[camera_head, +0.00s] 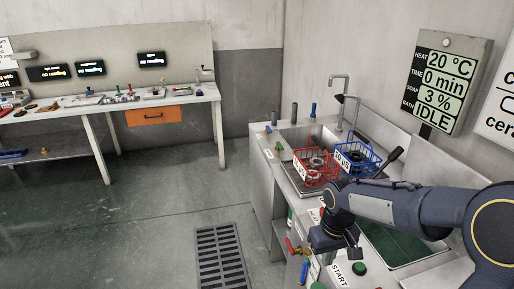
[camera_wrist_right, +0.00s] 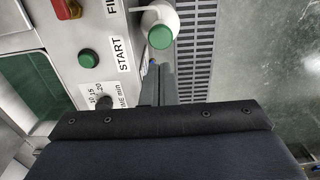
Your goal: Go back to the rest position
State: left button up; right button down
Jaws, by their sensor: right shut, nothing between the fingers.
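My right arm comes in from the right edge in the head view, and its gripper (camera_head: 328,240) hangs over the front edge of the sink bench. In the right wrist view the dark fingers (camera_wrist_right: 158,85) are together, with nothing held between them. They show beside the START label (camera_wrist_right: 121,54) and the green button (camera_wrist_right: 88,58). My left gripper is not in view.
A red basket (camera_head: 317,172) and a blue basket (camera_head: 357,160) stand at the sink beyond my arm. A white bottle with a green cap (camera_wrist_right: 160,37) is near the fingers. A floor grate (camera_head: 220,256) lies left of the bench, with open floor around it.

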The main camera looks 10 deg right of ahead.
jog(key=s+a+r+m+t+y, duration=0.1)
jog(key=s+a+r+t, duration=0.1)
jog(key=s, duration=0.7)
jog(key=s+a+r+m+t+y, duration=0.1)
jog(key=s+a+r+t+y, duration=0.1)
jog(key=s, duration=0.7)
notch_tip(320, 180, up, 3)
jog(key=shift+s+a+f+t+y, duration=0.15)
jog(key=shift+a+t+y, duration=0.15)
jog(key=shift+a+t, duration=0.35)
jog(key=shift+d, duration=0.1)
dwell(0.4)
